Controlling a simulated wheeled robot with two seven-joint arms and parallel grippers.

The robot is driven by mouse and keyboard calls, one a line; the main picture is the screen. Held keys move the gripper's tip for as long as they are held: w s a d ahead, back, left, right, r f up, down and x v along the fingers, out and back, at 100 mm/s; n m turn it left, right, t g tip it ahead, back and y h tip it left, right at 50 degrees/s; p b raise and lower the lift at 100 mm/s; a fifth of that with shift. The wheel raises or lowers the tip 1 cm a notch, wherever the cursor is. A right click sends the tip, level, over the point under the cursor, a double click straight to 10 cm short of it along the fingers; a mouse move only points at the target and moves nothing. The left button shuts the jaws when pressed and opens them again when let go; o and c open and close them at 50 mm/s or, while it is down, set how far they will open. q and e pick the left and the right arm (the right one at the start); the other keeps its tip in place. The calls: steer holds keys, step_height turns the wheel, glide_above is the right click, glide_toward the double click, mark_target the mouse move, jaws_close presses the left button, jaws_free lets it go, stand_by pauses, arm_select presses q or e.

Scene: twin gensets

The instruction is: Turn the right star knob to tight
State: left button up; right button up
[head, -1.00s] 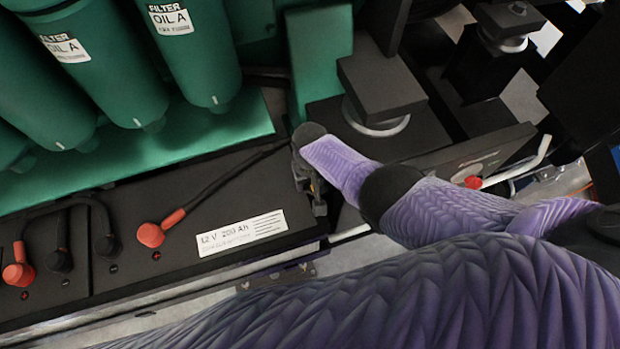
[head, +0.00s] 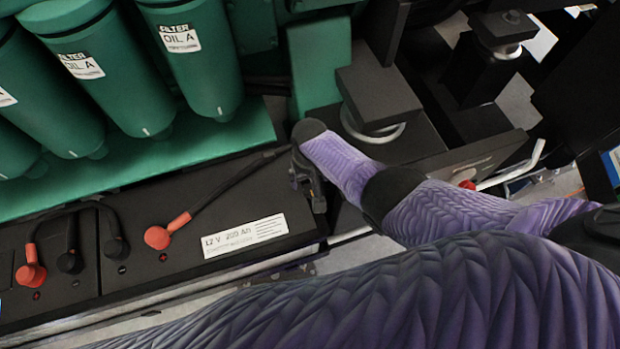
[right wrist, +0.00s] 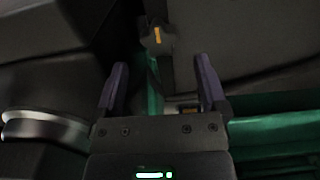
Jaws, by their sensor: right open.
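In the right wrist view a dark star knob (right wrist: 157,36) with an orange mark on its face shows at the top, beyond the fingertips and roughly in line with the space between them. My right gripper (right wrist: 158,75) is open, its two fingers well apart with nothing between them. The knob is apart from the fingers. In the head view my right gripper (head: 310,185) is over the right end of the black battery, small and partly hidden by its wrist. I cannot make out the star knob in the head view. My left gripper is not in view.
Green oil filters (head: 190,55) stand at the upper left. A black battery (head: 150,270) with red and black terminals lies below them. A dark block on a metal mount (head: 378,98) stands close to my right wrist. A white lever (head: 515,168) is at the right.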

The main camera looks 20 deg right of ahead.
mark_target(309, 188)
arm_select(q)
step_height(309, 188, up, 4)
steer(key=p, duration=0.3)
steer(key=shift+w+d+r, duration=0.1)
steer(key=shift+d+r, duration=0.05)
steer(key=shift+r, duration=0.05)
arm_select(e)
step_height(309, 188, up, 6)
steer(key=shift+f, duration=0.1)
